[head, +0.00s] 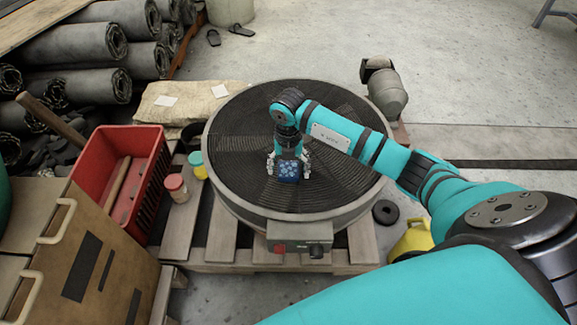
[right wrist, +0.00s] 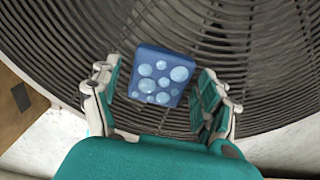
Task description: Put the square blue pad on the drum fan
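The square blue pad (head: 288,171), with light-blue round spots on top, appears to lie on the dark ribbed grille of the drum fan (head: 235,165), near its middle. It also shows in the right wrist view (right wrist: 160,76). My right gripper (head: 288,165) is right at the pad, pointing down, with one finger on each side. In the right wrist view my right gripper (right wrist: 163,88) is open, with a narrow gap between each finger and the pad. My left gripper is not in view.
The fan stands on a wooden pallet (head: 215,240). A red crate (head: 145,150), two small jars (head: 176,187) and a wooden box (head: 85,250) are at the left. Rolled sheets (head: 75,45) lie at the back left. A yellow container (head: 412,240) is at the right.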

